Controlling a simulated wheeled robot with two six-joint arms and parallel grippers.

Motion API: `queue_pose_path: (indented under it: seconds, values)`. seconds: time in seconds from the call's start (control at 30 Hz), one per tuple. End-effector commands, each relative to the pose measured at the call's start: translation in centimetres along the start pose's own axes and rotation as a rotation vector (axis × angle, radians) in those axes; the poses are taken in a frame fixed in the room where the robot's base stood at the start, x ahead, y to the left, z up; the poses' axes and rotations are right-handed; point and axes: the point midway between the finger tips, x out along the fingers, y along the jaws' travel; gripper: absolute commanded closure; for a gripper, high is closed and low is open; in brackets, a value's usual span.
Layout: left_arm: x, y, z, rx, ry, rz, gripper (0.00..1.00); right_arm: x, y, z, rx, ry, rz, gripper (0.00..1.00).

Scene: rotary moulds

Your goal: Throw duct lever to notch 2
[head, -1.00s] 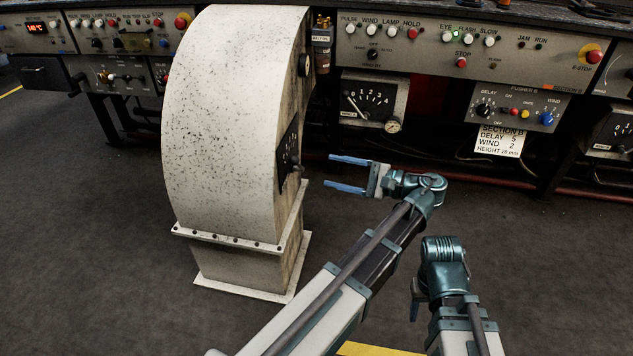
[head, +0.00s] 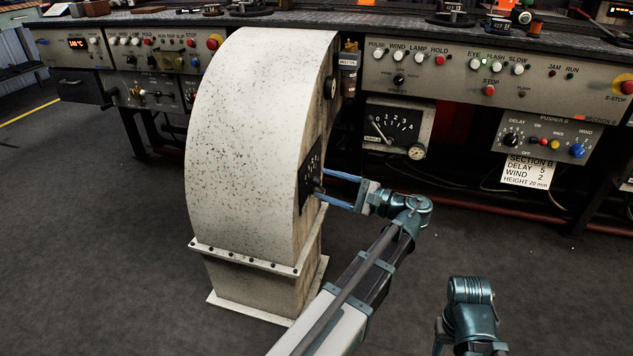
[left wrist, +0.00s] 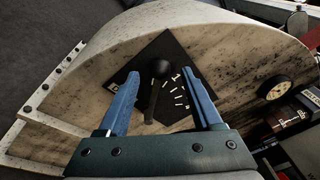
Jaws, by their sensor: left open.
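The duct lever (left wrist: 160,69) has a black knob on a thin stem and stands out from a dark scale plate (left wrist: 184,57) with white ticks and a numeral 1. In the head view the plate (head: 309,165) sits on the side of the large speckled cream duct (head: 250,130). My left gripper (head: 325,185) is open at the plate. In the left wrist view its blue fingers (left wrist: 161,75) lie on either side of the lever, apart from it as far as I can tell. My right gripper (head: 438,345) is partly cut off at the bottom edge; its jaws are unclear.
A control bench with panels runs behind the duct. A gauge (head: 394,126) marked 0 to 4 hangs below it, needle at the low end. A card (head: 527,171) reads Section B, delay 5, wind 2, height 20 mm.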

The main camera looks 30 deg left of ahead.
Motion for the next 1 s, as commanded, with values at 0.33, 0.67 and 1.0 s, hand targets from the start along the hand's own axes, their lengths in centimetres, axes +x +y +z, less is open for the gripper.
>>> queue_pose_path:
  seconds: [0.33, 0.67, 1.0]
  values:
    - [3.6, 0.0, 0.0, 0.000, 0.000, 0.000, 0.33, 0.0, 0.0, 0.0, 0.000, 0.000, 0.000, 0.50]
    - [3.8, 0.0, 0.0, 0.000, 0.001, -0.001, 0.33, 0.0, 0.0, 0.0, 0.000, 0.000, 0.000, 0.50]
    - [3.8, 0.0, 0.0, 0.000, 0.001, 0.000, 0.93, 0.0, 0.0, 0.0, 0.000, 0.000, 0.000, 0.50]
